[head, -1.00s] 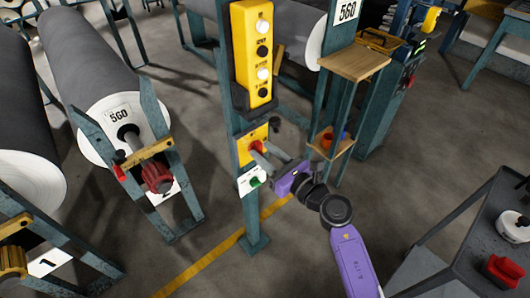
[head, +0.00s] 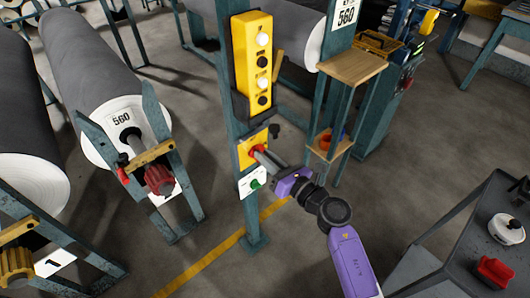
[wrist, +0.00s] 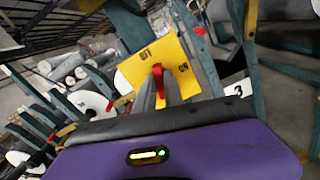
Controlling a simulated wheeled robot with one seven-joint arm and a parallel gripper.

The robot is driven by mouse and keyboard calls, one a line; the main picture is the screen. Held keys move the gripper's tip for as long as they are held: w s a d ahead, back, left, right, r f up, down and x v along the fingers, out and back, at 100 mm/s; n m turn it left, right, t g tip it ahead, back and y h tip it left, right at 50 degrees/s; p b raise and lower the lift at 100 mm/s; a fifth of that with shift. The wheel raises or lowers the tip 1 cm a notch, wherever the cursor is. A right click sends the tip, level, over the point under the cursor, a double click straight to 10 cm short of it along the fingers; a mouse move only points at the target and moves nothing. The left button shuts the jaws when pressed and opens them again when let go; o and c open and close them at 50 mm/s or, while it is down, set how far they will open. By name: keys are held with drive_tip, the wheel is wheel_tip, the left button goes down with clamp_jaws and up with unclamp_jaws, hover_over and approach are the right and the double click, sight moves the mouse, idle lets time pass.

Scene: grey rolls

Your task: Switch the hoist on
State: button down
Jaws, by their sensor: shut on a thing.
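A yellow switch plate (head: 244,154) with a red handle (head: 257,148) is mounted on the teal post, below the yellow push-button box. In the wrist view the plate (wrist: 184,57) shows tilted, with OFF and ON marks, and the red handle (wrist: 157,69) is at the fingertips. My gripper (head: 259,152) reaches the plate from the lower right. Its two grey fingers (wrist: 160,82) are shut on the red handle and hide most of it. Which mark the handle points to cannot be told.
The yellow button box (head: 254,60) hangs just above the switch. A white plate with a green knob (head: 255,184) is just below. A small wooden-topped stand (head: 352,62) is close on the right. Grey rolls (head: 90,55) lie at the left. A dark cart (head: 450,235) stands at the lower right.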

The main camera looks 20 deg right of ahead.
drive_tip(key=shift+w+d+f+m+p, duration=0.1)
drive_tip(key=shift+d+f+m+p, duration=0.1)
drive_tip(key=shift+m+p, duration=1.75)
drive_tip(key=shift+s+d+f+m+p, duration=0.15)
drive_tip(key=shift+m+p, duration=0.75)
drive_tip(key=shift+m, duration=2)
drive_tip(key=shift+w+d+f+m+p, duration=0.1)
drive_tip(key=shift+w+f+m+p, duration=0.1)
drive_tip(key=shift+m+p, duration=1.75)
drive_tip(key=shift+m+b, duration=0.5)
drive_tip(key=shift+m, duration=0.1)
drive_tip(key=c, duration=1.5)
unclamp_jaws()
drive_tip(key=shift+o, duration=0.3)
drive_tip(key=v, duration=0.8)
drive_tip(key=shift+a, duration=0.1)
